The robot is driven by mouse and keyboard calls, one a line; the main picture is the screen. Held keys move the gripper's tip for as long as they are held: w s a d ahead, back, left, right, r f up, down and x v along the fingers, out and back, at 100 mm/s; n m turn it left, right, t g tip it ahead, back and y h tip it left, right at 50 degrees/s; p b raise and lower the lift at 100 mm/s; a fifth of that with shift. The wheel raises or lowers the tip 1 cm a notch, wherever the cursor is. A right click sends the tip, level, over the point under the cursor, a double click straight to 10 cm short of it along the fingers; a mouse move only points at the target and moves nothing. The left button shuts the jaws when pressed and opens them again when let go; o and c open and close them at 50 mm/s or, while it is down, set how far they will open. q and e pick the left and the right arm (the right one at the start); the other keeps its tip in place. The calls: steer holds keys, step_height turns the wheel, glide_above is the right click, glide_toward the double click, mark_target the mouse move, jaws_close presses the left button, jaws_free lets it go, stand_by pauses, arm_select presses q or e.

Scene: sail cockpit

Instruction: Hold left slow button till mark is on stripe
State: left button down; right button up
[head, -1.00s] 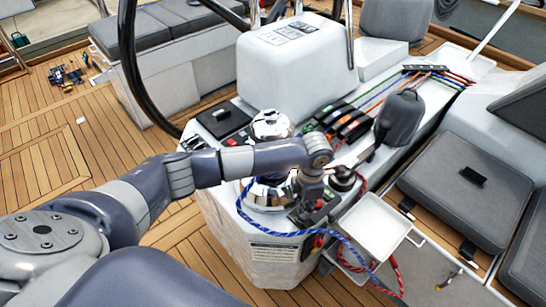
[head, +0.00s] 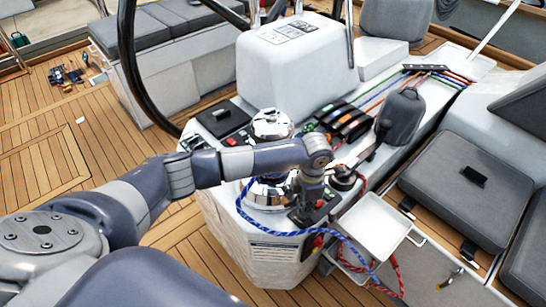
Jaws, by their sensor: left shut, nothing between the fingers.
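My left gripper (head: 303,216) points down at a small dark button panel (head: 322,203) on the front of the white console. The panel shows a red and a green button, and the gripper covers part of it. The fingers are shut and empty; I cannot tell whether they press a button. A chrome winch (head: 266,193) stands left of the gripper with a blue rope (head: 241,205) around it. I cannot make out a mark or a stripe. My right gripper is not in view.
A second chrome winch (head: 272,124) stands behind my forearm, near another button panel (head: 238,138). A white tray (head: 372,226) is right of the gripper, with red rope (head: 394,270) below. A black winch handle (head: 344,176) and rope clutches (head: 345,122) are close behind.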

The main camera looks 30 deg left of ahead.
arm_select(q)
steer(key=shift+f+b, duration=0.8)
steer(key=shift+f, duration=0.2)
steer(key=shift+r, duration=0.1)
stand_by(1.7)
step_height(320, 180, up, 9)
steer(key=p, duration=0.6)
stand_by(0.4)
